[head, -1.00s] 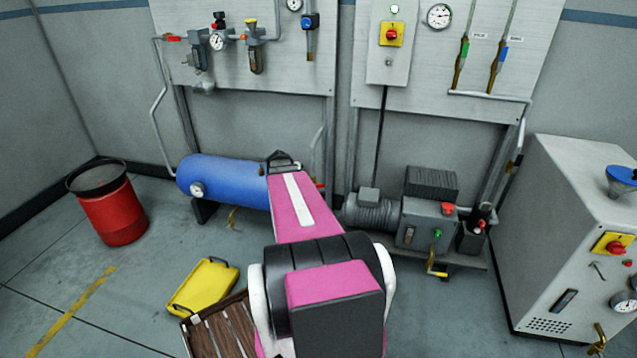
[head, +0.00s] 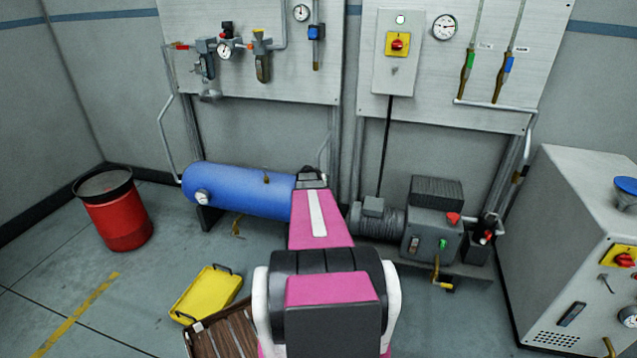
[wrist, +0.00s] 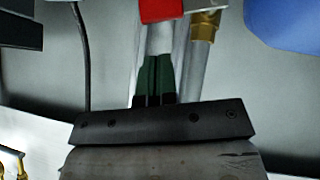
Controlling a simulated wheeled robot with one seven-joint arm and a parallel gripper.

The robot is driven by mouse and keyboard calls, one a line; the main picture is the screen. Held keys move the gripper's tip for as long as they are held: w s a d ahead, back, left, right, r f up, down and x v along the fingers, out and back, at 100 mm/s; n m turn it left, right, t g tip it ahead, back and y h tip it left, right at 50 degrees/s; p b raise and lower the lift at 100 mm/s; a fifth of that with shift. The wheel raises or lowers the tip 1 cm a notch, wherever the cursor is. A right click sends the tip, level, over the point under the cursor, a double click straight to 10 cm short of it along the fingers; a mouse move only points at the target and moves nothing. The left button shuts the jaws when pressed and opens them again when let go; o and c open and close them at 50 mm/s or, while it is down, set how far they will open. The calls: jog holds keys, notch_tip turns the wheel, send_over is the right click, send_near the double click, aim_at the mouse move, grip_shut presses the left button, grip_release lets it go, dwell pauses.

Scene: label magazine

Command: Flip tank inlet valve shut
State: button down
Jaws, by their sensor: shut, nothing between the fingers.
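The blue tank (head: 238,188) lies on its side by the back wall in the head view. Its right end is hidden behind my arm. Part of the tank (wrist: 290,22) also shows at the upper right of the wrist view. A red lever (wrist: 160,9), which looks like the inlet valve's handle, shows at the top edge of the wrist view beside a brass fitting (wrist: 206,24) on a grey pipe. The lever is cut off, so I cannot tell its full angle. My gripper (wrist: 153,88) is shut and empty, its dark green fingertips pointing towards the lever. Contact is not visible.
A pump unit (head: 430,232) stands right of my arm. A grey cabinet (head: 560,230) is at the far right. A red drum (head: 120,220), a yellow tray (head: 205,295) and a wooden crate (head: 225,335) stand on the floor at the left. Valve panels hang above.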

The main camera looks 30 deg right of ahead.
jog(key=f, duration=0.3)
jog(key=shift+s+d, duration=0.2)
jog(key=shift+s, duration=0.15)
jog(key=shift+s+d+f+t+y, duration=0.15)
jog(key=shift+s+d+f, duration=0.1)
jog(key=shift+f, duration=0.15)
jog(key=shift+s+d+f+t+y, duration=0.15)
jog(key=shift+s+f, duration=0.1)
jog(key=shift+f, duration=0.1)
jog(key=shift+r, duration=0.15)
